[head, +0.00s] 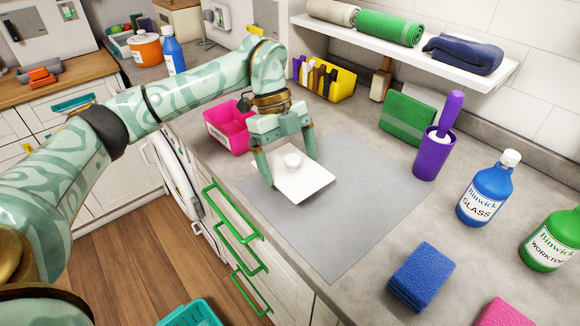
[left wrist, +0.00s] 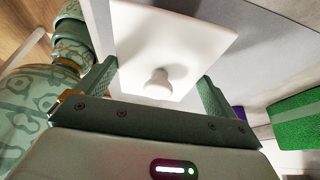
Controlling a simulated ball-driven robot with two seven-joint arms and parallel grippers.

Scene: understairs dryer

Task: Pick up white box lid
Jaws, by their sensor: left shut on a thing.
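The white box lid (head: 307,183) is a flat square plate with a round knob, over the grey mat (head: 345,225) on the counter. I cannot tell whether the lid touches the mat. My right gripper is not in view.
A pink bin (head: 232,128) stands left of the gripper, a yellow holder (head: 338,87) behind it. A purple pot (head: 432,158), blue bottle (head: 485,195), green bottle (head: 552,240) and blue sponge (head: 425,277) stand to the right. A shelf (head: 400,50) overhangs the back. The mat's front is clear.

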